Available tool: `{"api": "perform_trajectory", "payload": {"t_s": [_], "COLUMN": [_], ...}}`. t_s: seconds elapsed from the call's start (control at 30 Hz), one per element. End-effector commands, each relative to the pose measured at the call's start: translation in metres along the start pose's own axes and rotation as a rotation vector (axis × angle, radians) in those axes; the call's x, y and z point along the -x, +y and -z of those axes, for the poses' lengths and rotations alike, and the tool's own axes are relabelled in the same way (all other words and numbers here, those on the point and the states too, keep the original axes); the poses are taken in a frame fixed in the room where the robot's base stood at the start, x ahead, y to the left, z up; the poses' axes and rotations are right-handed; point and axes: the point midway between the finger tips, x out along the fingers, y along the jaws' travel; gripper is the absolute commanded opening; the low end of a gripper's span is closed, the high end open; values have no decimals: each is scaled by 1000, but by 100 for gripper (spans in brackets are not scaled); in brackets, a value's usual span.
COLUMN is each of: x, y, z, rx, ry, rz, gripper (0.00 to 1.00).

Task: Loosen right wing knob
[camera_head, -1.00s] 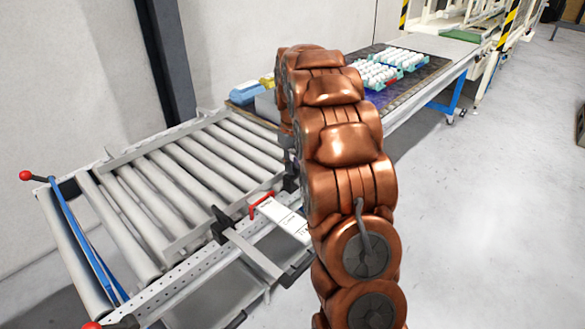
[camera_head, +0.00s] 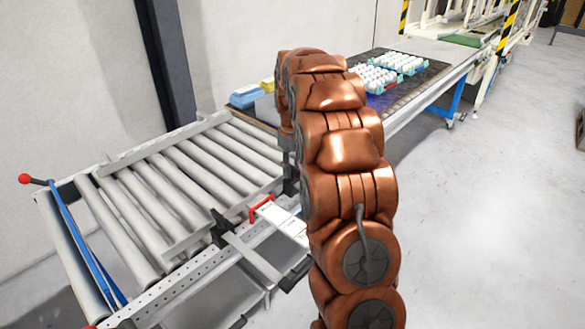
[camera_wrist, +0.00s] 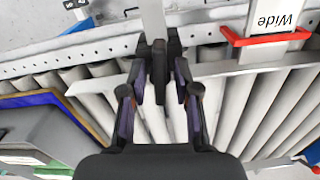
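The right wing knob (camera_wrist: 159,72) is black and sits at the base of a grey bar in the wrist view. In the head view a dark piece of it (camera_head: 291,187) shows just left of my copper arm. My gripper (camera_wrist: 160,88) is open, with its dark, purple-padded fingers on either side of the knob. I cannot tell whether the fingers touch it. A second black wing knob (camera_head: 222,227) stands further left in the head view. My gripper is mostly hidden behind the arm in the head view.
A red handle (camera_wrist: 265,38) on a white plate marked "Wide" lies right of the knob in the wrist view. Rollers (camera_head: 150,190) and a perforated rail (camera_head: 190,268) adjoin the knobs. Egg trays (camera_head: 372,90) stand on the far conveyor. The floor at right is clear.

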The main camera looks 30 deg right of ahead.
Motion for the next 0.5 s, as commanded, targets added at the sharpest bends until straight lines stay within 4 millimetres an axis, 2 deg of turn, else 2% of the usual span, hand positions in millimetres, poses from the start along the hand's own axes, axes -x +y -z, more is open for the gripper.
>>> {"api": "perform_trajectory", "payload": {"t_s": [0.37, 0.5], "x": [0, 10], "y": [0, 0], "z": [0, 0], "rx": [-1, -1], "ry": [-1, -1], "rz": [1, 1], "gripper": [42, 42]}}
